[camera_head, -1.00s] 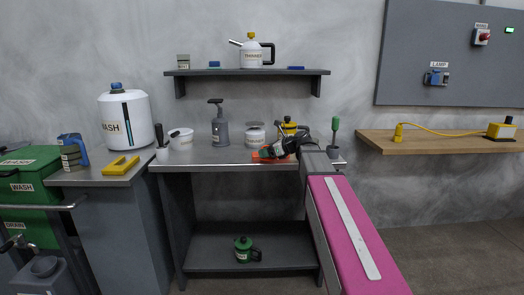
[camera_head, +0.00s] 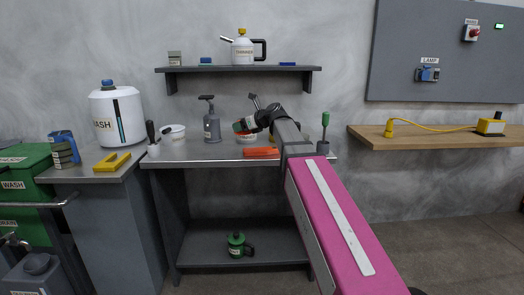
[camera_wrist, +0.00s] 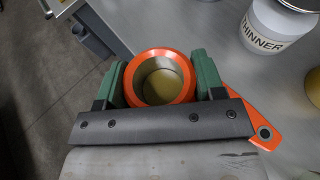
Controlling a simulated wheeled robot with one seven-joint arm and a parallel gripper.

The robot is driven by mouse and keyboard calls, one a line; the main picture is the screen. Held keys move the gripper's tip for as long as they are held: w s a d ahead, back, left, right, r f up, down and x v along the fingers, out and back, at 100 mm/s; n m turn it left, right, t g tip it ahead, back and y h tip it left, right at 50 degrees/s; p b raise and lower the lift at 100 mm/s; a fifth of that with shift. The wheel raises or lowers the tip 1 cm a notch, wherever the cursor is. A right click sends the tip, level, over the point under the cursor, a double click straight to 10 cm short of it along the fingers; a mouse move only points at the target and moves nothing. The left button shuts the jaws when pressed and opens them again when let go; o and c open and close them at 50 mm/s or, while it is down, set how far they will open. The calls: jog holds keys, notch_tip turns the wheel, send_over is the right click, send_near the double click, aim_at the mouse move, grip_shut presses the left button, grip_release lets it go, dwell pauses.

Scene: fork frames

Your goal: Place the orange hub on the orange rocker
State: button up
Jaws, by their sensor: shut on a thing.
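The orange hub is a thick orange ring with an open bore, seen in the wrist view (camera_wrist: 160,54). My gripper (camera_wrist: 159,72) has its green fingers shut on both sides of the hub. In the head view my gripper (camera_head: 245,126) holds it raised above the workbench; there the hub is small and partly hidden by the fingers. The orange rocker (camera_head: 261,152) lies flat on the bench below and a little right of my gripper. In the wrist view one pointed end of the rocker (camera_wrist: 252,116), with a dark-rimmed hole, shows right of the gripper; the rest is hidden behind it.
A white thinner tin (camera_wrist: 275,25) stands near the rocker. A wall shelf (camera_head: 240,69) is above.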

jog(key=shift+w+a+r, duration=0.15)
jog(key=shift+w+r, duration=0.05)
send_over(261, 149)
notch_tip(261, 149, down, 7)
jog(key=shift+w+r, duration=0.15)
jog(key=shift+f, duration=2.05)
jog(key=o, duration=1.2)
jog(key=shift+f, duration=0.15)
jog(key=shift+c, duration=0.2)
jog(key=v, duration=1.2)
